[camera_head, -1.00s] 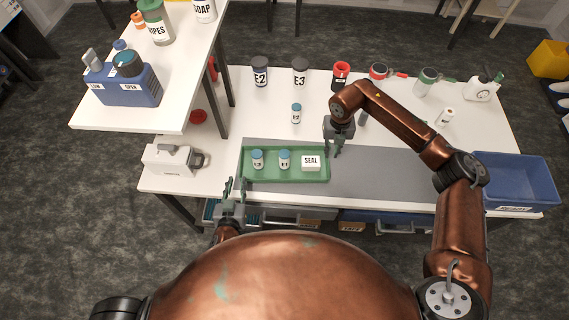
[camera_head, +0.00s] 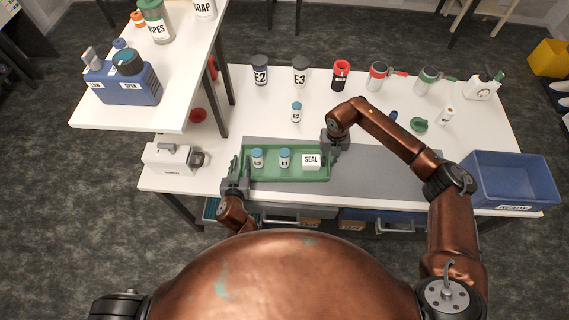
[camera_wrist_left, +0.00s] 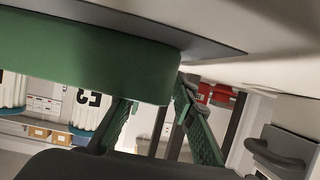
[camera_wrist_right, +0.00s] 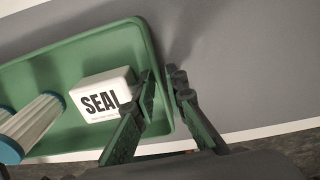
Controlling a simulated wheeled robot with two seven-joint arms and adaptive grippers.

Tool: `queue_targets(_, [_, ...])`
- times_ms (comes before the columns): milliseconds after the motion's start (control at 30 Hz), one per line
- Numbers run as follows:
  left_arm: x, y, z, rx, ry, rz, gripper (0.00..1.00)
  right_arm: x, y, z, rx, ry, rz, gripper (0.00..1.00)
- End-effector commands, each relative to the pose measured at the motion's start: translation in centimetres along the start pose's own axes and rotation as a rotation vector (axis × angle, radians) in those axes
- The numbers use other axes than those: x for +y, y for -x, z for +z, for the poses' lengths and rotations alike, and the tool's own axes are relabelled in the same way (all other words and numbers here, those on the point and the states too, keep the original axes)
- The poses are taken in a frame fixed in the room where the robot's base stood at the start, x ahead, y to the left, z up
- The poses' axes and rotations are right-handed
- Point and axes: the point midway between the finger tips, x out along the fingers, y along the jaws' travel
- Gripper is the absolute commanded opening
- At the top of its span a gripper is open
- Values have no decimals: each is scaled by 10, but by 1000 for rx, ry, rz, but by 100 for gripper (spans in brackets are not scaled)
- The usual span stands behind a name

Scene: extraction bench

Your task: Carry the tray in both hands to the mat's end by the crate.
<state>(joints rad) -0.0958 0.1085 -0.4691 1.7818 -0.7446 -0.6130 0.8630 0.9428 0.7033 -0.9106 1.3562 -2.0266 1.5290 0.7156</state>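The green tray (camera_head: 285,176) lies at the left end of the grey mat (camera_head: 385,170). It holds two blue-capped vials (camera_head: 257,158) (camera_head: 285,158) and a white SEAL box (camera_head: 311,161). My left gripper (camera_head: 238,172) is at the tray's left end, its fingers (camera_wrist_left: 158,95) straddling the end wall, which hides one fingertip. My right gripper (camera_head: 332,154) is at the right end. In the right wrist view its fingers (camera_wrist_right: 163,76) are close together on either side of the rim, one inside the tray. Both look shut on it. I cannot tell whether the tray is lifted.
The blue crate (camera_head: 508,180) stands at the table's right end, past the bare stretch of mat. A vial (camera_head: 296,113), jars and mugs stand behind the mat. A white device (camera_head: 172,159) is left of the tray; a raised shelf (camera_head: 130,110) stands further left.

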Motion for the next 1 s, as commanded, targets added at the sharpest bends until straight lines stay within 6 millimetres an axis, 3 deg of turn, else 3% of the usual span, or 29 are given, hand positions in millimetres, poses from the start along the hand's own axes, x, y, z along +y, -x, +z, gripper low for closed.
queue_targets(367, [0, -4, 0, 0, -1, 0, 24, 0, -3, 0, 0, 0, -1, 12])
queue_targets(533, [0, -4, 0, 0, -1, 0, 12, 0, -3, 0, 0, 0, -1, 1])
queue_targets(700, [0, -4, 0, 0, -1, 0, 0, 0, -3, 0, 0, 0, -1, 0])
queue_targets(1000, [0, -4, 0, 0, -1, 0, 0, 0, -2, 0, 0, 0, -1, 0])
